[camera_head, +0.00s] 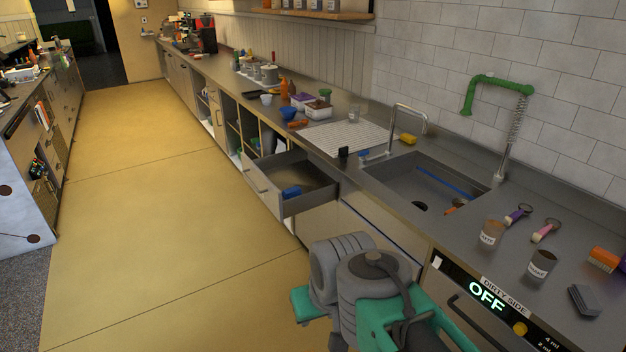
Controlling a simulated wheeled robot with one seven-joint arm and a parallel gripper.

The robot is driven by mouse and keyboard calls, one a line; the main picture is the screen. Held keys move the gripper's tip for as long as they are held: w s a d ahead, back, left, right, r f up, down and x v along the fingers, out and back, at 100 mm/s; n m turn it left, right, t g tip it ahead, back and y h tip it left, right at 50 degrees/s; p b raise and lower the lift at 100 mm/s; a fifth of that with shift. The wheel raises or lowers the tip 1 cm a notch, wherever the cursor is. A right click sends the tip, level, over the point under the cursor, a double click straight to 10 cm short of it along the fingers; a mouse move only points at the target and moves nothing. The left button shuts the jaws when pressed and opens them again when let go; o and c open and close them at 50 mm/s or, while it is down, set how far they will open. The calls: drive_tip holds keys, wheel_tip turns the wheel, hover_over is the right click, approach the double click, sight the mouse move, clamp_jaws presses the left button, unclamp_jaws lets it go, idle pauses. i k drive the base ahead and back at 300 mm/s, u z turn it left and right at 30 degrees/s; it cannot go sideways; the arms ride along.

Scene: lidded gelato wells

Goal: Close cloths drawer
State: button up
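The cloths drawer (263,192) is pulled open from the counter front, left of the sink, and juts out over the yellow floor. A blue folded thing, perhaps a cloth (291,192), lies inside it near the front. The rest of the drawer's visible floor looks bare. Part of my grey and teal arm shows at the bottom middle, in front of the counter and apart from the drawer. My gripper's fingers do not show.
The sink (411,182) with its tap is right of the drawer. An appliance panel reading OFF (487,296) is at lower right. Tubs and bowls stand on the counter behind the drawer. The yellow floor (150,220) left of the drawer is clear.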

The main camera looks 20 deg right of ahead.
sight(269, 175)
drive_tip(key=z, duration=0.1)
drive_tip(key=k, duration=0.55)
drive_tip(key=z, duration=0.25)
drive_tip(key=i, duration=1.3)
drive_tip(key=u, duration=0.35)
drive_tip(key=i, duration=0.8)
drive_tip(key=u, duration=1.3)
drive_tip(key=i, duration=0.65)
drive_tip(key=u, duration=0.6)
